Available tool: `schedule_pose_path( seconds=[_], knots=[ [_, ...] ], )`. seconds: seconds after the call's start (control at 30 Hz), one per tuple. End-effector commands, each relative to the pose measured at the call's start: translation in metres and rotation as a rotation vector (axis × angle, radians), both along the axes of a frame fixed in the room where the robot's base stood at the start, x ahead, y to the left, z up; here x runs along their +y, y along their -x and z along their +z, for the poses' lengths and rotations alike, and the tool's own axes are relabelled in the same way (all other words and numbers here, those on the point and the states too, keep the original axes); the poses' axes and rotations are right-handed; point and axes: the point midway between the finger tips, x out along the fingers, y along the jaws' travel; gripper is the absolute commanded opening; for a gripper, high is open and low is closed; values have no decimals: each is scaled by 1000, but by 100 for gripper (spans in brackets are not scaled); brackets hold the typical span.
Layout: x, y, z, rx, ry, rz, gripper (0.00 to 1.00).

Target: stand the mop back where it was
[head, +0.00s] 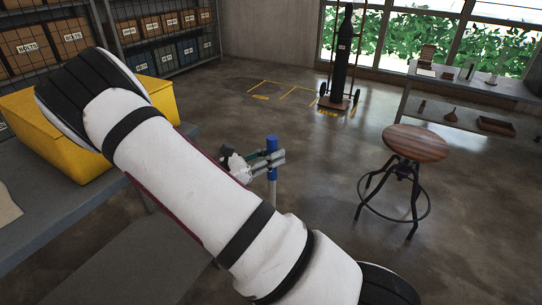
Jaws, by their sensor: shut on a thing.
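My gripper (272,161) is shut on an upright pole with a blue top and a white lower part, which looks like the handle of the mop (271,144). The blue end sticks up above the fingers, and the white part shows just below them. The rest of the mop, with its head, is hidden behind my white arm, so I cannot tell whether it touches the floor.
A grey bench (60,215) with a yellow bin (165,98) is at left, with shelves of boxes behind. A wooden-topped stool (415,143) stands at right, near a side table (470,85). A gas cylinder on a trolley (342,60) stands at the back. The middle floor is clear.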

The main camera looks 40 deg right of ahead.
Motion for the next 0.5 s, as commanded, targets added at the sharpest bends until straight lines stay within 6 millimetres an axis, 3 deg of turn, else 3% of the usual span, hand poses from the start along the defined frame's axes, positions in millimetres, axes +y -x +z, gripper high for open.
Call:
schedule_pose_path(
  seconds=[0.5],
  knots=[
    [0,0,-48,2,3,1,0]
  ],
)
